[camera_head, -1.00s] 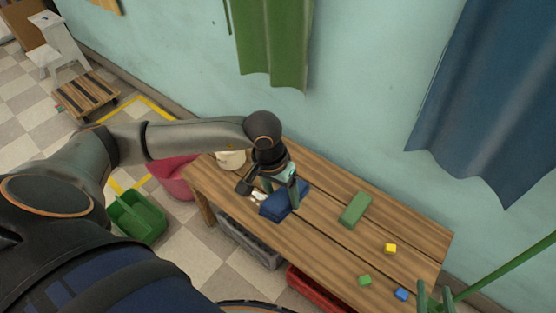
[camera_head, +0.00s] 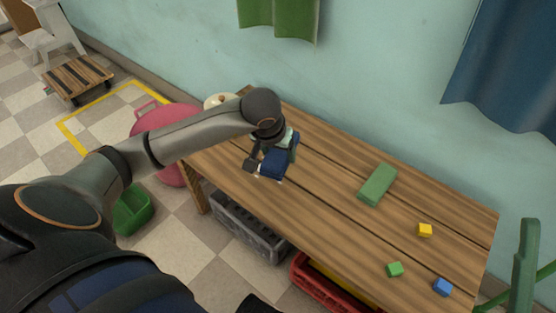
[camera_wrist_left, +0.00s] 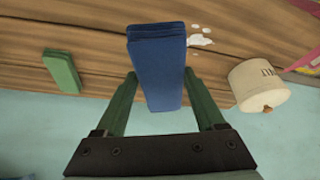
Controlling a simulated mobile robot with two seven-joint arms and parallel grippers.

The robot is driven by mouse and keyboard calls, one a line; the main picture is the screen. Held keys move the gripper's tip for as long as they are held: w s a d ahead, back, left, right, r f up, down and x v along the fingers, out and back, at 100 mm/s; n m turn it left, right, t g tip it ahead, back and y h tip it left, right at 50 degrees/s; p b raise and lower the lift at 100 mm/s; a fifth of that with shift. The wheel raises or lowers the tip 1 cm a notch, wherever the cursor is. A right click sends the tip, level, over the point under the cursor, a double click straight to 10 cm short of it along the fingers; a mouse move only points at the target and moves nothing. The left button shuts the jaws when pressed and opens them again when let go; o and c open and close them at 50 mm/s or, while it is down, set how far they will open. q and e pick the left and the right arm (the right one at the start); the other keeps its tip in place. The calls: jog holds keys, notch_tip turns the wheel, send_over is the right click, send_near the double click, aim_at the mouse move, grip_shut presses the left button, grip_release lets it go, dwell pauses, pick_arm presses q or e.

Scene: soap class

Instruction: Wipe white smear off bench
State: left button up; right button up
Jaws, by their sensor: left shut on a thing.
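My left gripper (camera_head: 272,158) is shut on a dark blue block-shaped wiper (camera_head: 273,166) over the left part of the wooden bench (camera_head: 330,215). In the left wrist view the wiper (camera_wrist_left: 158,65) sits between the green fingers (camera_wrist_left: 158,100). A white smear (camera_wrist_left: 200,38) shows on the wood beside the wiper in that view. In the head view the arm and wiper hide most of that spot. I cannot tell whether the wiper touches the wood. My right gripper is not seen.
A cream pot (camera_wrist_left: 258,84) stands near the smear. Crates (camera_head: 250,228) sit below. A green upright thing (camera_head: 525,265) stands at the right.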

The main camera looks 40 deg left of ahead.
pick_arm(q)
notch_tip(320, 180, down, 5)
jog(key=b, duration=0.3)
jog(key=shift+b, duration=0.3)
